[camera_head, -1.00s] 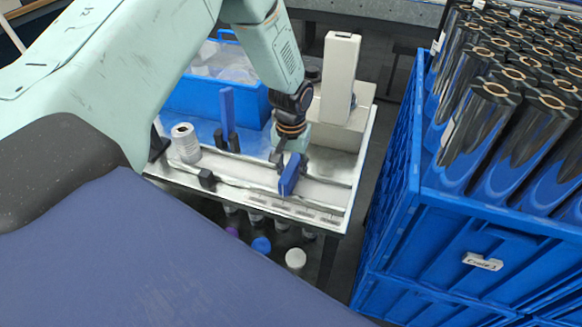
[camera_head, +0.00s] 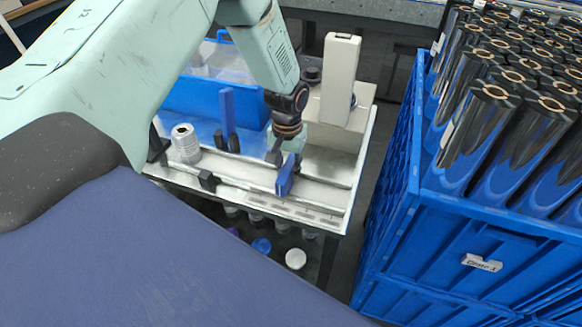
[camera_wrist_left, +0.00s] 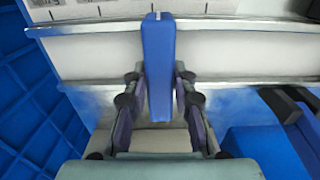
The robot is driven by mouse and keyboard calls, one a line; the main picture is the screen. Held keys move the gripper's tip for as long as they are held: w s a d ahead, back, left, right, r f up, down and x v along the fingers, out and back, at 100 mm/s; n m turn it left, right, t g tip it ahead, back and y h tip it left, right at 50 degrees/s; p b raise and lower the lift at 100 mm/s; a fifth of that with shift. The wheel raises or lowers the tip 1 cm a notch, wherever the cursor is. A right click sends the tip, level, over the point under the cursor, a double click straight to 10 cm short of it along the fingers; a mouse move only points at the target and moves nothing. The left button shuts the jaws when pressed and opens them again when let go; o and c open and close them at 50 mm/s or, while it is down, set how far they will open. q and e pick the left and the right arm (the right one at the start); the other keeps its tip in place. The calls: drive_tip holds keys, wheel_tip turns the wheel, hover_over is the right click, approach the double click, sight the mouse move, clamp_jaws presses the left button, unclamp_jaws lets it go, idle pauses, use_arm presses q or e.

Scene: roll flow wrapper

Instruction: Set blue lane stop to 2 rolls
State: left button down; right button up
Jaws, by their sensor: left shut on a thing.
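The blue lane stop (camera_head: 285,177) is a narrow upright blue block across the front rail of the table lane. My left gripper (camera_head: 284,158) is shut on it from behind. In the left wrist view the same stop (camera_wrist_left: 158,62) stands between the two dark fingers (camera_wrist_left: 158,108), one on each side. Printed tick marks (camera_wrist_left: 118,12) run along the strip beyond the rail. Their numbers are too small to read in the head view. My right gripper is not in view.
A white roll (camera_head: 185,143) stands at the lane's left end. A black block (camera_head: 208,181) sits on the rail left of the stop. Another blue upright (camera_head: 228,110) stands behind. A pale column (camera_head: 340,80) and a blue crate of dark rolls (camera_head: 415,200) are at right.

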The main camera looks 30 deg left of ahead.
use_arm(q)
drive_tip(key=a+p, duration=0.1)
drive_tip(key=a, duration=0.2)
drive_tip(key=s+a+p, duration=0.1)
drive_tip(key=a, duration=0.2)
drive_tip(key=shift+s, duration=0.2)
drive_tip(key=shift+w+d+r, duration=0.1)
drive_tip(key=shift+d, duration=0.15)
drive_tip(key=c, duration=1.1)
unclamp_jaws()
drive_tip(key=shift+s+a, duration=0.2)
drive_tip(key=shift+a, duration=0.1)
drive_tip(key=shift+w+d, duration=0.1)
drive_tip(key=shift+d, duration=0.05)
drive_tip(key=shift+r, duration=0.45)
wheel_tip(320, 180, up, 11)
drive_tip(key=shift+r, duration=0.1)
drive_tip(key=shift+w, duration=0.1)
